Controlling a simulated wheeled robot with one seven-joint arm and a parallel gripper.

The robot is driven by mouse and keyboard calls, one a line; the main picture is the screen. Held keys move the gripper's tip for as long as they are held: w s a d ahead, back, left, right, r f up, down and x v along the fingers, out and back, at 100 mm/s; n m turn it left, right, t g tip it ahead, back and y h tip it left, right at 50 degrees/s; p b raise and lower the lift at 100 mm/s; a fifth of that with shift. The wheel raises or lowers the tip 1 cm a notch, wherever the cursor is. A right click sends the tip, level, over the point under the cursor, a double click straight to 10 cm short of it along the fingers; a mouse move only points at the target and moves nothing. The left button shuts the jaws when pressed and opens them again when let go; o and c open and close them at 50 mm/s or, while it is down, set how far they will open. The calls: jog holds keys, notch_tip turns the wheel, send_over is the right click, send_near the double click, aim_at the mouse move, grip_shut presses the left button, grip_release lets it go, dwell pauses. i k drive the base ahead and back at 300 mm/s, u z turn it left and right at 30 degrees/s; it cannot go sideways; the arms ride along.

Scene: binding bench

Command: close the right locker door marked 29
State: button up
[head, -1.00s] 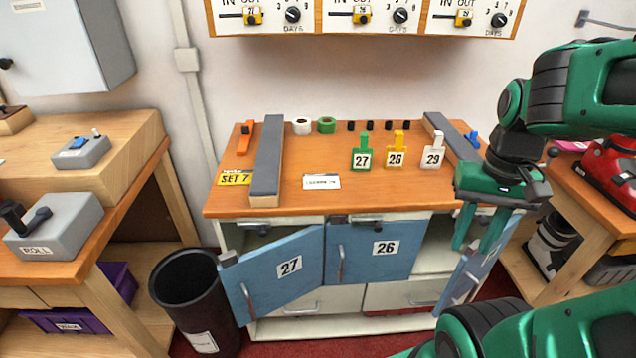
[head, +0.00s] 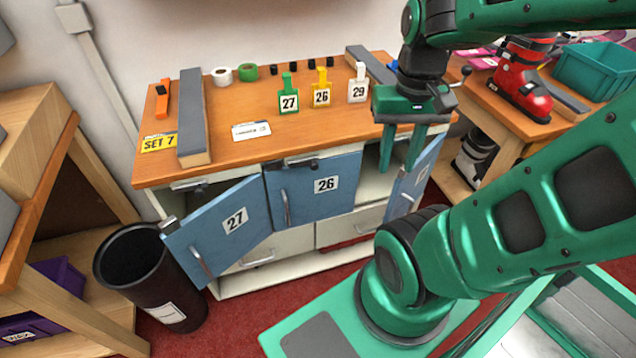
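The right locker door (head: 424,168), blue and marked 29, stands swung open at the right end of the bench cabinet.
Door 27 (head: 215,235) is swung open to the left, near a black bin (head: 140,270). Door 26 (head: 318,190) looks shut. Tags 27, 26 and 29 stand on the bench top (head: 240,155). A side bench with a red boot (head: 522,85) is at the right.

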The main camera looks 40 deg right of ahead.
aim_at(407, 188)
jog(key=u, duration=1.2)
jog(key=k, duration=2.7)
jog(key=z, duration=0.85)
jog(key=i, duration=1)
jog(key=u, duration=0.15)
